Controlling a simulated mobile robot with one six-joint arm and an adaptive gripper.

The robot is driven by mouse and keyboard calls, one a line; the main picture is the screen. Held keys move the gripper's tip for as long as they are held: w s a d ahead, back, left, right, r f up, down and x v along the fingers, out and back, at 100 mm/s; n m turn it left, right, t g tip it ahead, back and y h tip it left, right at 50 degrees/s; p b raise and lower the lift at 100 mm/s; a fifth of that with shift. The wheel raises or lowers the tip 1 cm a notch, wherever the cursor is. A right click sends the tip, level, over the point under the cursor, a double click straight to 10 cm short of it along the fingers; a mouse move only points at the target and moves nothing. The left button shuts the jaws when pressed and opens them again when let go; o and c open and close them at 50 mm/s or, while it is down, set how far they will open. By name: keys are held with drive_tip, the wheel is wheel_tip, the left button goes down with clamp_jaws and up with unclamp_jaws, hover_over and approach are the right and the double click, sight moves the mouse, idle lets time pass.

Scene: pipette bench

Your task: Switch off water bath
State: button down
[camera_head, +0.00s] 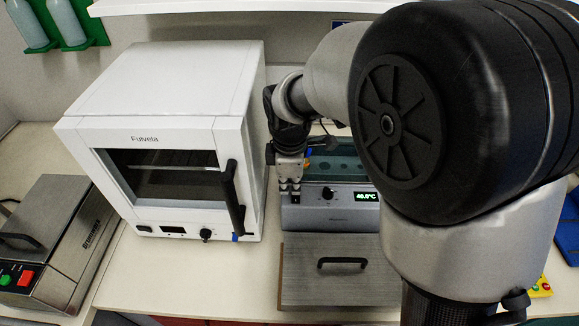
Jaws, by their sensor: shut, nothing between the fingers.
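The water bath (345,222) is a grey unit with a green-lit display (365,197) reading about 40.0°C and a black knob (328,193) on its front panel. Its basin with a dark teal top shows behind the panel, partly hidden by my arm. My gripper (290,199) is shut and empty, pointing down at the left end of the water bath's front, left of the knob. It covers that part of the panel, so any switch there is hidden. I cannot tell whether the fingertips touch the panel.
A white Fulvela oven (165,100) with a black door handle stands close on the left. A steel device (55,240) with green and red buttons sits far left. My arm blocks the right side.

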drive_tip(key=shift+f, duration=0.2)
drive_tip(key=shift+w+f, duration=0.2)
drive_tip(key=shift+f, duration=0.15)
drive_tip(key=shift+s, duration=0.2)
drive_tip(key=shift+s+r, duration=0.1)
drive_tip(key=shift+s, duration=0.55)
drive_tip(key=shift+a+r+p, duration=0.15)
drive_tip(key=shift+r+p, duration=0.35)
drive_tip(key=shift+p, duration=0.15)
wheel_tip(320, 180, up, 13)
drive_tip(key=s+p, duration=0.1)
drive_tip(key=p, duration=0.4)
drive_tip(key=shift+s, duration=0.3)
